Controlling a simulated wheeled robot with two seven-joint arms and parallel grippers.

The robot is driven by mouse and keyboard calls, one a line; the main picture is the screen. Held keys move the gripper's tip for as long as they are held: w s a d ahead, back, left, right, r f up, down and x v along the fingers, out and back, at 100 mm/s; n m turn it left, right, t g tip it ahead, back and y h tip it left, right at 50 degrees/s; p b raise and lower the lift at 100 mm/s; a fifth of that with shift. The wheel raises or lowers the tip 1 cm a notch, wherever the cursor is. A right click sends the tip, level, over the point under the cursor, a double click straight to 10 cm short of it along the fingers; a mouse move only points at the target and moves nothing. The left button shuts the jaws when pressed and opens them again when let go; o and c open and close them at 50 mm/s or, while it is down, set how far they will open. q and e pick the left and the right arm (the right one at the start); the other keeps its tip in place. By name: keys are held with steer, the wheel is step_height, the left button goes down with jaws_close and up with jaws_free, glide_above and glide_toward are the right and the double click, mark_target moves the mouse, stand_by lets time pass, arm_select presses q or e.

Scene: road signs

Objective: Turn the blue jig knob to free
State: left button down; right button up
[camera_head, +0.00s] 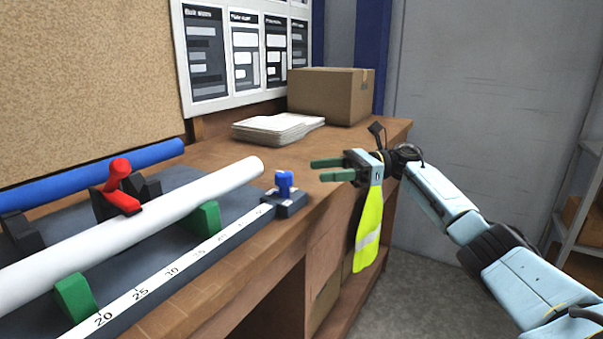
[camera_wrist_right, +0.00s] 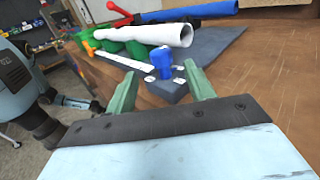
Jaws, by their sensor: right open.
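The blue jig knob (camera_head: 284,184) stands upright on a small dark square base (camera_head: 289,204) at the right end of the jig. My right gripper (camera_head: 327,169) is open, its green fingers pointing left towards the knob, with a gap between them and it. In the right wrist view the knob (camera_wrist_right: 162,62) appears ahead, between the two fingertips (camera_wrist_right: 160,85), not gripped. Any marking for free on the base is too small to read. My left gripper does not show in the head view.
A white tube (camera_head: 140,222) lies on green supports (camera_head: 205,218) beside a ruler strip (camera_head: 150,285). A red lever clamp (camera_head: 121,190) and a blue tube (camera_head: 95,176) are behind. Papers (camera_head: 278,127) and a cardboard box (camera_head: 330,95) stand farther back. A yellow vest (camera_head: 368,235) hangs at the bench side.

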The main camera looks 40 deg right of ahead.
steer(key=shift+v, duration=1.9)
